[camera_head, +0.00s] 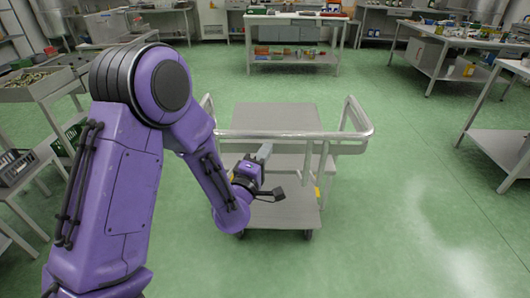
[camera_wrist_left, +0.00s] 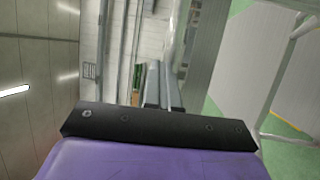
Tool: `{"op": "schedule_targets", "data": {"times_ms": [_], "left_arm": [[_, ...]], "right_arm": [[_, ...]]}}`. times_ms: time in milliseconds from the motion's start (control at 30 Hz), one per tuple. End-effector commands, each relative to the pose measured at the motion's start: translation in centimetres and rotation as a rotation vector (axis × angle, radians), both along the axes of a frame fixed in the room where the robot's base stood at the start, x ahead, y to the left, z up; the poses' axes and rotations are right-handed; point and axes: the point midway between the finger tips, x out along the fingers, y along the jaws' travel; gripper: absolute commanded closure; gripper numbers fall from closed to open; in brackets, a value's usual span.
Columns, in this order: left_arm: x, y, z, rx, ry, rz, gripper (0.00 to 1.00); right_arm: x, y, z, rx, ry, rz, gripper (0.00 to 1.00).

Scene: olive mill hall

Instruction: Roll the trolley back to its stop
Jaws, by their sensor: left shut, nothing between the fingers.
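The grey trolley (camera_head: 276,116) stands on the green floor in the middle of the head view, with a tubular rail (camera_head: 285,135) across its near side and a lower deck (camera_head: 297,208) on castors. My left gripper (camera_head: 264,150) reaches to the trolley's near side, its fingertips just below the rail in the picture. Its fingers are closed together with nothing between them; they also show in the left wrist view (camera_wrist_left: 161,84). I cannot tell whether they touch the trolley. My left arm hides the trolley's left side. No stop for the trolley can be made out. My right gripper is not in view.
Grey racks with crates (camera_head: 12,168) stand at the left. A workbench (camera_head: 290,57) with red and green boxes stands behind the trolley. Tables (camera_head: 437,62) with bottles and tools line the right. The green floor around the trolley is clear.

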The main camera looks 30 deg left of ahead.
Motion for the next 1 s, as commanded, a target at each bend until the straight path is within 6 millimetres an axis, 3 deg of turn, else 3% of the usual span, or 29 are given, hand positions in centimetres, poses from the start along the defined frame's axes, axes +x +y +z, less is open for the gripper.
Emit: {"op": "schedule_targets", "data": {"times_ms": [467, 500, 667, 1000], "left_arm": [[0.00, 0.00, 0.00, 0.000, 0.000, 0.000, 1.00], [0.00, 0.00, 0.00, 0.000, 0.000, 0.000, 0.96], [0.00, 0.00, 0.00, 0.000, 0.000, 0.000, 0.45], [-0.32, -0.06, -0.14, 0.000, 0.000, 0.000, 0.45]], "right_arm": [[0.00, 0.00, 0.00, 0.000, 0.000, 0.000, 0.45], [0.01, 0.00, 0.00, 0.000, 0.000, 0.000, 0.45], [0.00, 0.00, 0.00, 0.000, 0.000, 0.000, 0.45], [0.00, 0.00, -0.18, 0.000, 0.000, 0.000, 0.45]]}}
